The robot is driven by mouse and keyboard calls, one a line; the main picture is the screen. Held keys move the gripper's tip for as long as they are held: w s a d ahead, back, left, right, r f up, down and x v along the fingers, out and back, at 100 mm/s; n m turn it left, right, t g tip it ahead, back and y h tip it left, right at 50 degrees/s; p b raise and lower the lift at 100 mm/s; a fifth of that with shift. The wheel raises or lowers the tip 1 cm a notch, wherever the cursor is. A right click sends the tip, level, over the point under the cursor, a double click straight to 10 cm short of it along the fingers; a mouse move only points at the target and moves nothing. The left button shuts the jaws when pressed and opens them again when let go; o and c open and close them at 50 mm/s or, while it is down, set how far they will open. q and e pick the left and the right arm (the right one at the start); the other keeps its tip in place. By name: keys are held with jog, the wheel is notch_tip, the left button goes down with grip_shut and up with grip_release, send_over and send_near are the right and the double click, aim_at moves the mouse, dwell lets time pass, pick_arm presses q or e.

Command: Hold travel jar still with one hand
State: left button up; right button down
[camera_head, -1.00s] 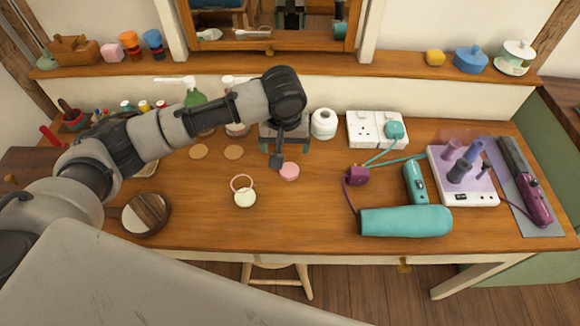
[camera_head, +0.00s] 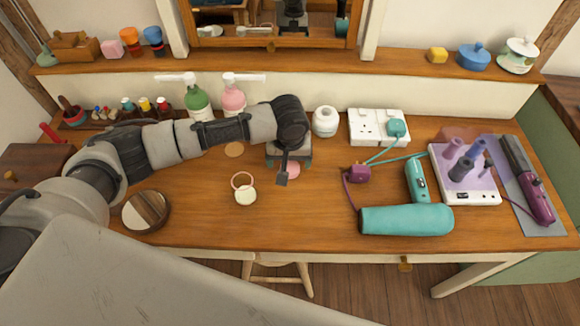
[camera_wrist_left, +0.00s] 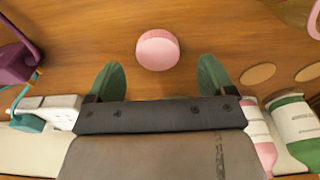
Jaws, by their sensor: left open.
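A small round pink jar (camera_head: 294,170), which I take to be the travel jar, sits on the wooden desk, partly hidden by my left gripper (camera_head: 288,163). In the left wrist view the pink jar (camera_wrist_left: 157,50) lies just ahead of the gap between the green fingertips of my left gripper (camera_wrist_left: 159,68). The gripper is open, with nothing held and a clear gap to either side of the jar. My right gripper is not in view.
A cream jar with a pink ring (camera_head: 244,195) stands left of the gripper. A white jar (camera_head: 325,121), a socket block (camera_head: 370,127) and pump bottles (camera_head: 197,102) stand behind. A teal hair dryer (camera_head: 405,220) lies to the right. The front middle of the desk is clear.

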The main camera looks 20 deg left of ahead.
aim_at(290, 168)
pick_arm(q)
jog(key=shift+w+d+f, duration=0.1)
jog(key=shift+w+f, duration=0.1)
jog(key=shift+f, duration=1.35)
jog(key=c, duration=1)
jog(key=shift+r, duration=0.1)
jog(key=shift+r, duration=0.5)
notch_tip(290, 168, up, 3)
jog(key=shift+f, duration=0.1)
jog(key=w+d+r, duration=0.1)
jog(key=d+r, duration=0.2)
jog(key=d, duration=0.2)
jog(key=w+d+r+b, duration=0.1)
jog(key=d+r, duration=0.3)
jog(key=d, duration=0.2)
jog(key=shift+d, duration=0.25)
